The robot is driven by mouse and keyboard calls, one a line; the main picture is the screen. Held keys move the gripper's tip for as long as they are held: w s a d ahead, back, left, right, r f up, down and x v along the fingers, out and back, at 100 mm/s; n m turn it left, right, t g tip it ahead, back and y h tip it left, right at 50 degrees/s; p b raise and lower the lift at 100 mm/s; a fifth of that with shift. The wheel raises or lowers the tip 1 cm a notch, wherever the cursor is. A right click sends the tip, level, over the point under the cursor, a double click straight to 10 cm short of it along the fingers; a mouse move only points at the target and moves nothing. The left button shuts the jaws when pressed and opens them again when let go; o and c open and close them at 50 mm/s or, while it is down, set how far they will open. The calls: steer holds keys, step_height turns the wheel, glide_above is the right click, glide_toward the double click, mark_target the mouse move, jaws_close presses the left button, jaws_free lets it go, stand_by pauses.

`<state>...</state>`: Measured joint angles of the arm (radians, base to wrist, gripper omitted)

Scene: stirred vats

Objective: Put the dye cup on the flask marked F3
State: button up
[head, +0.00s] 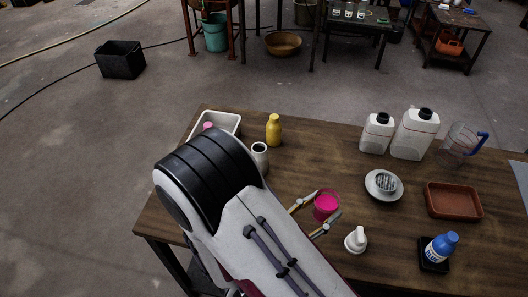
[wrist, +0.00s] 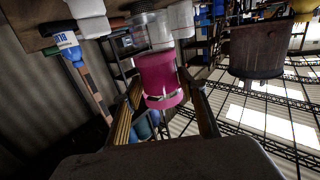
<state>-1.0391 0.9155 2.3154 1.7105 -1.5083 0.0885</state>
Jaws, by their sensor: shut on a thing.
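A bright pink cup (head: 326,208), which I take to be the dye cup, is between the two fingertips of my gripper (head: 326,204) over the middle of the wooden table. In the wrist view the pink cup (wrist: 160,82) sits between the fingers of my gripper (wrist: 162,84), which are shut on it. Whether its base is clear of the table cannot be told. Several small clear flasks (head: 348,13) stand on a far table at the top of the head view; their marks are too small to read, so I cannot tell which is F3.
Around the cup are a grey bottle (head: 260,158), a yellow bottle (head: 274,131), a white spray-top bottle (head: 356,240), a metal strainer on a plate (head: 384,195) and a brown tray (head: 454,202). White jugs (head: 413,136) stand behind. Open floor separates this table from the far one.

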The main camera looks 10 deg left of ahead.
mark_target(331, 193)
steer(key=w, duration=0.1)
steer(key=w+d+r, duration=0.1)
steer(key=w+d, duration=0.1)
steer(key=w, duration=0.1)
steer(key=shift+r, duration=0.25)
steer(key=w+a+r+n+t+y, duration=0.2)
steer(key=w+a+r+n+y, duration=0.15)
steer(key=w, duration=0.35)
steer(key=w+a+r+n+t+y, duration=0.1)
steer(key=w+a+r+n+y, duration=0.2)
steer(key=w, duration=0.5)
steer(key=a+r+n+g+y, duration=0.1)
steer(key=a+r+n+y, duration=0.2)
steer(key=a+n+y, duration=0.4)
steer(key=a+y, duration=0.6)
steer(key=a, duration=0.1)
steer(key=shift+s+a+g, duration=0.25)
steer(key=shift+a+g, duration=0.05)
steer(key=shift+a, duration=0.05)
steer(key=shift+f, duration=2.85)
steer(key=shift+f, duration=0.1)
